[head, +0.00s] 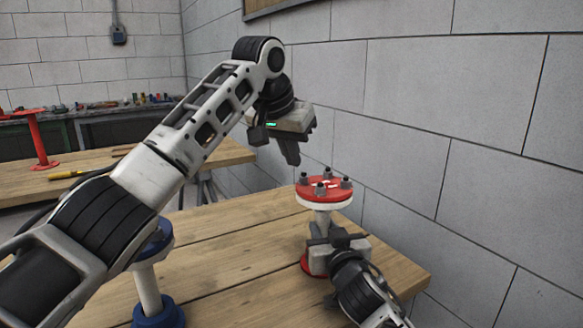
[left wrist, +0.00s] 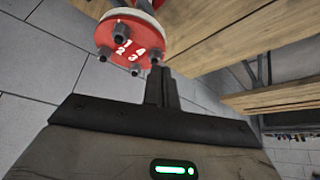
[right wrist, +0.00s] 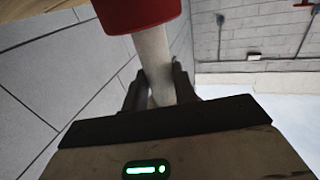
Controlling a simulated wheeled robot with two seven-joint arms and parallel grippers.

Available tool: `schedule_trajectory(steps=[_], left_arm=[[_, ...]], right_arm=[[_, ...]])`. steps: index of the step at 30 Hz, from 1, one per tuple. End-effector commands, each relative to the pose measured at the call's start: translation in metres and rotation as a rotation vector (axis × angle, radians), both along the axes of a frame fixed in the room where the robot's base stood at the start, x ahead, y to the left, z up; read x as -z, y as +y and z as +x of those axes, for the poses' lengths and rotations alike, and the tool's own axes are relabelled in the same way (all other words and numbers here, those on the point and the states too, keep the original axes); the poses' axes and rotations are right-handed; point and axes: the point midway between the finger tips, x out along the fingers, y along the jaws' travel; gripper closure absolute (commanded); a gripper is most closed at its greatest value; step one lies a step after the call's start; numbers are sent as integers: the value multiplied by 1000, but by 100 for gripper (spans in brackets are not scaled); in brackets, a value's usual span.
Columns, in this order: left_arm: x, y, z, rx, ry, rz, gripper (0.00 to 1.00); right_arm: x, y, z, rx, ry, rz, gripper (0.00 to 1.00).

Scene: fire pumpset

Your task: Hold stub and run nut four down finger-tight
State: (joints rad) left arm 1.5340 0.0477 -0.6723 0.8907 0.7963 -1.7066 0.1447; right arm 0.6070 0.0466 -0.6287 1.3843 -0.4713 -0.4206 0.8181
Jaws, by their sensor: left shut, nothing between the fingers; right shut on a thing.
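The stub is a white pipe (head: 321,220) with a red top flange (head: 325,188) over a white flange, standing upright on the table. Several dark studs with nuts stand on the red flange, numbered 1 to 4 in the left wrist view (left wrist: 125,55). Nut four (left wrist: 155,60) is near my left fingertips there. My left gripper (head: 292,160) is shut and empty, above and to the left of the flange, apart from it. My right gripper (head: 338,240) is shut on the stub's pipe below the flanges; the pipe shows between its fingers in the right wrist view (right wrist: 156,55).
The stub's red base (head: 306,262) is partly hidden by my right gripper. A blue flanged piece (head: 150,285) stands at the table's (head: 235,265) left, partly behind my left arm. A block wall runs close on the right. A second bench (head: 80,175) stands behind.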

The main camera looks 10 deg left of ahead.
Motion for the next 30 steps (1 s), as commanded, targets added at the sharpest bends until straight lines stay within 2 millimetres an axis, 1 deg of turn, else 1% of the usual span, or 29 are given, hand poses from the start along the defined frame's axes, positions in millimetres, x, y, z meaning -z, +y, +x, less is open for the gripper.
schedule_trajectory(steps=[1,6,15,22,26,30], left_arm=[[-7,0,0,-1,-2,-1,100],[-19,0,0,0,0,0,100],[-20,0,0,1,1,1,100],[-29,-11,-4,0,8,1,100],[-26,-14,-5,-1,14,-1,100],[-13,-14,-5,0,15,-1,100]], right_arm=[[1,0,0,0,3,0,100],[1,0,0,1,3,0,100],[1,-1,0,2,3,-2,100],[1,-1,1,3,3,-2,100],[1,-1,1,4,2,-3,100],[1,-2,1,4,2,-3,100]])
